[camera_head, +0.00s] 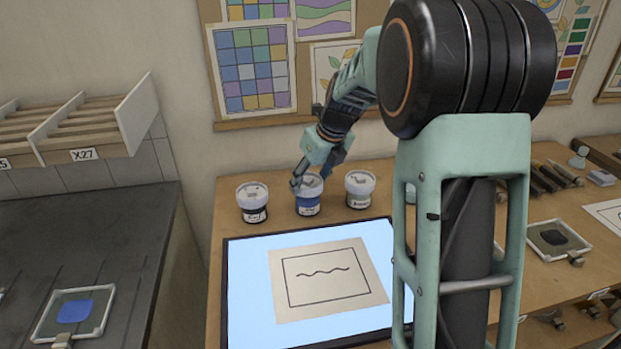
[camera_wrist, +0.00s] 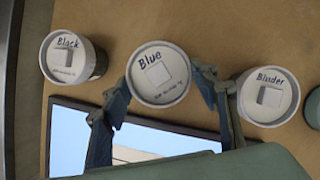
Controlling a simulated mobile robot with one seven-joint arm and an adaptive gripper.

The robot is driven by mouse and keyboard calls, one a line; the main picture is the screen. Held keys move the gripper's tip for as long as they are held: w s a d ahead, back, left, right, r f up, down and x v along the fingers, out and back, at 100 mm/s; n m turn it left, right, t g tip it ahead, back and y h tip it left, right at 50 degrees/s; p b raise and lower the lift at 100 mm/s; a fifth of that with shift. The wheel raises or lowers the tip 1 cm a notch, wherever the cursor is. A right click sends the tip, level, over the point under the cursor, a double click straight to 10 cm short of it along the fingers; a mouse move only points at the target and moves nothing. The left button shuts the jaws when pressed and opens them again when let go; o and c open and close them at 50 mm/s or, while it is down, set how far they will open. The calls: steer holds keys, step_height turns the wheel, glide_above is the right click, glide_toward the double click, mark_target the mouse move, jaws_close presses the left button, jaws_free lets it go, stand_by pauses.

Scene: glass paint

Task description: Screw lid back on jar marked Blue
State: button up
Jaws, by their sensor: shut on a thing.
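The jar marked Blue (camera_head: 308,206) stands on the wooden table behind the light panel, between two other jars. Its white lid (camera_wrist: 158,73), lettered "Blue", sits on top of the jar in the wrist view. The lid hides the jar body there, so I cannot tell how tightly it is seated. My gripper (camera_head: 303,181) reaches down to the jar from above. In the wrist view its two fingers (camera_wrist: 163,88) are on opposite sides of the lid, shut on it.
The Black jar (camera_wrist: 72,60) stands left and the Binder jar (camera_wrist: 268,97) right, close to my fingers. The lit panel (camera_head: 245,290) with a patterned sheet (camera_head: 330,280) lies in front. The wall board (camera_head: 250,119) rises behind the table.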

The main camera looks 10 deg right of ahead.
steer(key=shift+f, duration=0.65)
stand_by(1.4)
steer(key=shift+s+a+m+h+p, duration=0.15)
steer(key=shift+m+h+p, duration=0.35)
steer(key=shift+m+p, duration=1.2)
steer(key=shift+a+m+h+p, duration=0.15)
steer(key=shift+m+h+p, duration=0.35)
steer(key=shift+p, duration=1.75)
steer(key=shift+f+m+p, duration=0.15)
steer(key=shift+m+p, duration=0.25)
steer(key=shift+p, duration=0.05)
steer(key=shift+p, duration=0.55)
steer(key=shift+a+m+h+p, duration=0.2)
steer(key=shift+m+h+p, duration=0.75)
steer(key=shift+p, duration=2.4)
